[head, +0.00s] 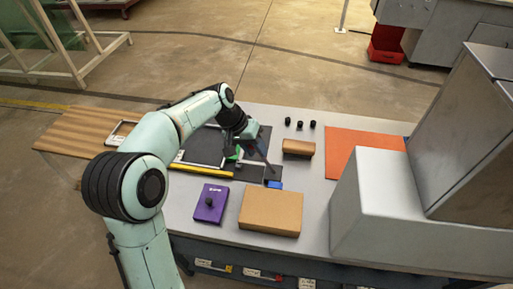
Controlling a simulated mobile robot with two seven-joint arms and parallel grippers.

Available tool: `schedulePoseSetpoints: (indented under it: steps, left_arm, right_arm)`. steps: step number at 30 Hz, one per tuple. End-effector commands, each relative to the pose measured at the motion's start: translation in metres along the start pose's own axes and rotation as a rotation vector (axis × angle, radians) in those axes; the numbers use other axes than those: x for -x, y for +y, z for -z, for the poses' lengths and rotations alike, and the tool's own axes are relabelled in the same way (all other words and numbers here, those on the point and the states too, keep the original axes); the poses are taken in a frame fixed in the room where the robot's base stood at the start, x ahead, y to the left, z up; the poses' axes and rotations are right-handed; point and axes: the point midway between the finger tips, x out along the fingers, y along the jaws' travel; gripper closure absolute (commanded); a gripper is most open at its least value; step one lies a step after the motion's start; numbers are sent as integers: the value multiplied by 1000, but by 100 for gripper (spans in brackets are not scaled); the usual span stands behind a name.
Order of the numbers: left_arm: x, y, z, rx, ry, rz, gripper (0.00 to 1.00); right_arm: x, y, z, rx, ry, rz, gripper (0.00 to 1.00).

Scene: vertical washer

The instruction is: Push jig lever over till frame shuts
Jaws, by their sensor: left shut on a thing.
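The jig (243,171) is a dark plate on the grey table, partly hidden behind my left arm. A silver frame (188,158) lies in it, with a yellow strip along its near edge. A thin dark lever (267,166) slants at the jig's right side, beside a small blue block (275,184). My left gripper (247,146) reaches down over the jig's right part and is shut, it appears on the lever's upper end. The fingertips are small and partly hidden. Whether the frame's corners meet is too small to tell. My right gripper is not in view.
A purple box (209,206) with a black knob and a cardboard box (271,211) stand in front. A brown brush-like block (298,148), several black knobs (300,125) and an orange mat (359,151) lie to the right. A large grey machine (405,205) fills the right side.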

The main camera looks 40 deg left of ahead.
Motion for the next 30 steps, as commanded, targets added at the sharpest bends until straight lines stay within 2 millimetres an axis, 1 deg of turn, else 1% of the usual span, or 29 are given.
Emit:
schedulePoseSetpoints:
  steps: [5, 6, 8, 9, 17, 20, 23, 30]
  left_arm:
    - [-2, -1, -2, 1, -11, 1, 100]
    - [-2, -1, -2, 1, -11, 1, 66]
    - [-2, 0, -2, 1, -11, 1, 46]
    - [-2, 0, -2, 1, -10, 1, 43]
    - [-1, 0, -1, 0, -6, 0, 43]
    - [5, 0, -1, 0, -4, 0, 43]
    - [19, 0, 0, 1, -2, 0, 43]
    - [73, 0, 0, 0, -1, 1, 43]
  right_arm:
    - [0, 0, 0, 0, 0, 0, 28]
    - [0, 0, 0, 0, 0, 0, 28]
    - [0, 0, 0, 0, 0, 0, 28]
    - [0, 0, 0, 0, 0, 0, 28]
    - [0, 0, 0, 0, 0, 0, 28]
    - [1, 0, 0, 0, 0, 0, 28]
    - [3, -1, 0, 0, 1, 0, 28]
    - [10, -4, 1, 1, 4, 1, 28]
